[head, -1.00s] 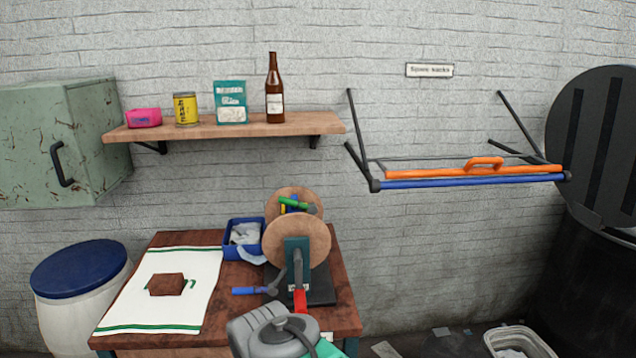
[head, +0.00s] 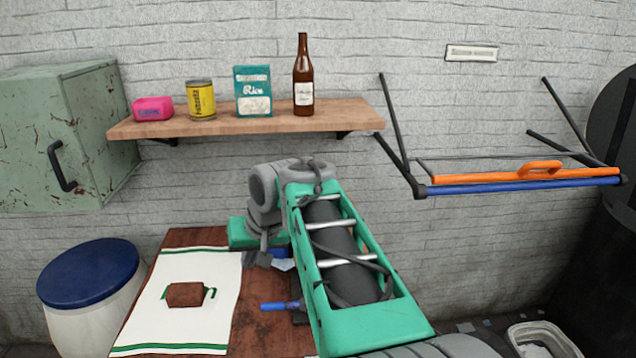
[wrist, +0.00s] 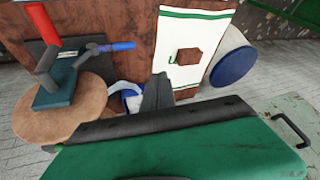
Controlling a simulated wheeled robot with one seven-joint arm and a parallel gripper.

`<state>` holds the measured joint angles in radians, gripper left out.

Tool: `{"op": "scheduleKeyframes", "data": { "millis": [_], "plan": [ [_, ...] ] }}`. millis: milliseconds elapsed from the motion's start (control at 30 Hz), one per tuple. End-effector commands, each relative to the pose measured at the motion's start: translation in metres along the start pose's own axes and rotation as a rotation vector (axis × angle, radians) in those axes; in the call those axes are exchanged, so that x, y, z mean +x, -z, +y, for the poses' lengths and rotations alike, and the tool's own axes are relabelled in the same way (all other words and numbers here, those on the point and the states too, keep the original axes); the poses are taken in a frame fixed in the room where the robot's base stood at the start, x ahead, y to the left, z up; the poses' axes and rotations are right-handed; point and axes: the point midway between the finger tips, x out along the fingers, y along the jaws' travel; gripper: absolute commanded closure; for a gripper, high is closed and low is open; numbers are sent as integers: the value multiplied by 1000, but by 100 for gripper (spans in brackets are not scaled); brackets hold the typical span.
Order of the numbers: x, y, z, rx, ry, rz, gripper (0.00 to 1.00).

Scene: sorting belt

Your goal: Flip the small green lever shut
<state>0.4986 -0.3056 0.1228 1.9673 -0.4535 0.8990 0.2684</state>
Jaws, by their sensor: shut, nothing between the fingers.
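The belt-end device with round wooden discs (wrist: 65,110) stands on the brown table. In the wrist view it shows at the left, with a teal bracket (wrist: 60,82), a red handle (wrist: 42,27) and a blue-handled lever (wrist: 118,46). The small green lever on it is not visible now; in the head view my arm covers the device. My gripper (head: 257,262) is above the table, near the blue box, and its dark fingers also show in the wrist view (wrist: 160,80). The fingers are shut and empty.
A brown block (head: 185,294) lies on a white towel (head: 150,335) at the table's left. A blue box (wrist: 132,97) holds pale cloth. A shelf (head: 230,122) with several goods hangs above. A green cabinet (head: 90,150) and blue-lidded barrel (head: 88,272) are left.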

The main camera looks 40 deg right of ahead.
Motion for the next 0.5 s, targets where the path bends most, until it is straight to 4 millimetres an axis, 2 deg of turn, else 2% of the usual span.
{"op": "scheduleKeyframes", "data": {
  "millis": [33, 67, 100, 200, 300, 333, 400, 500],
  "plan": [
    [-35, 49, 38, 89, -2, 48, 100],
    [-50, 70, 58, 129, 2, 75, 100],
    [-70, 93, 87, 176, 4, 109, 100],
    [-114, 126, 154, 265, 0, 177, 100],
    [-142, 134, 198, 315, -6, 215, 100],
    [-147, 135, 206, 321, -7, 222, 100],
    [-152, 135, 216, 332, -8, 230, 100],
    [-144, 136, 218, 331, -6, 231, 100]
  ]
}}
